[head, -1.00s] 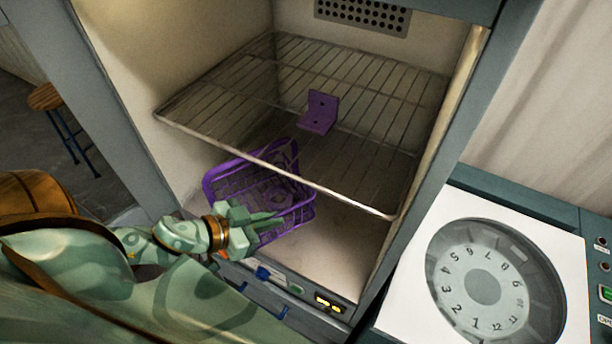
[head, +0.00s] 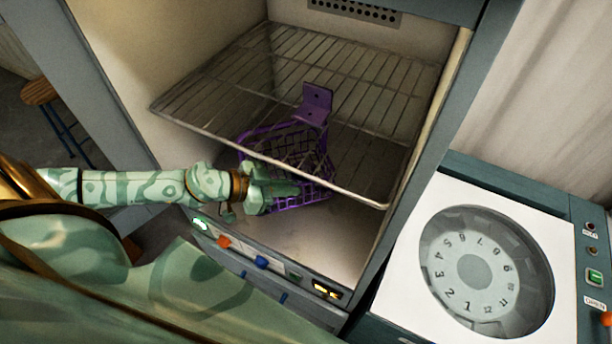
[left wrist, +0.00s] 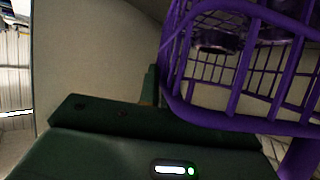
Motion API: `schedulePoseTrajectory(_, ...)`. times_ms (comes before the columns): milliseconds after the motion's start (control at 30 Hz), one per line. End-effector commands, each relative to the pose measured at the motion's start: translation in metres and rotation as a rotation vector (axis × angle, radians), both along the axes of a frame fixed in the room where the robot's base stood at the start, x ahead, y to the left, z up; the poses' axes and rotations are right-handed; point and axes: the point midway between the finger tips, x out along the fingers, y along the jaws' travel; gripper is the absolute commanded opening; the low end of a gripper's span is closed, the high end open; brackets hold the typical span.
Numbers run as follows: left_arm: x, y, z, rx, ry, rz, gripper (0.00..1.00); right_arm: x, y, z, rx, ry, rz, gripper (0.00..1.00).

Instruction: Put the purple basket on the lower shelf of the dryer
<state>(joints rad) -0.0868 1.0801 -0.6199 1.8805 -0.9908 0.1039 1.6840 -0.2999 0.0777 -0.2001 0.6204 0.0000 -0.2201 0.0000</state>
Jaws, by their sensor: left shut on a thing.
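The purple wire basket (head: 318,168) is inside the open dryer, below its wire shelf (head: 215,98). The shelf's bars partly cover it. My left gripper (head: 284,190) reaches in from the left, shut on the basket's near side. The fingertips' exact grip is partly hidden. The basket also shows close up in the left wrist view (left wrist: 245,75), with shiny roundish things inside. The pale dryer floor (head: 310,238) lies under the basket; I cannot tell whether the basket touches it. My right gripper is not in view.
The dryer's front panel (head: 262,262) has coloured knobs and lights. A white-topped unit with a numbered dial (head: 475,265) stands at the right. A wooden stool (head: 40,92) is at the far left.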

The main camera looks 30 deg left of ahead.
Motion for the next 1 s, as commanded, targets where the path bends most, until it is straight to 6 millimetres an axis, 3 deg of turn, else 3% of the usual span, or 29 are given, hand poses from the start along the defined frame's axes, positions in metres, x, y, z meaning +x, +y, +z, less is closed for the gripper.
schedulePoseTrajectory(33,0.015,0.001,0.005,0.003,-0.014,0.001,0.0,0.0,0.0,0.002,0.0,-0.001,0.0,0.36)
schedulePoseTrajectory(200,0.051,0.003,0.003,0.002,-0.012,0.001,0.0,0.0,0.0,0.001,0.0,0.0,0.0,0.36)
schedulePoseTrajectory(500,0.086,0.005,0.002,0.002,-0.008,0.0,0.0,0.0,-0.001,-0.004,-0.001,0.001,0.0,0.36)
schedulePoseTrajectory(1000,0.088,0.004,-0.033,0.0,-0.005,0.0,0.0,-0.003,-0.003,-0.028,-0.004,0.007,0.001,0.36)
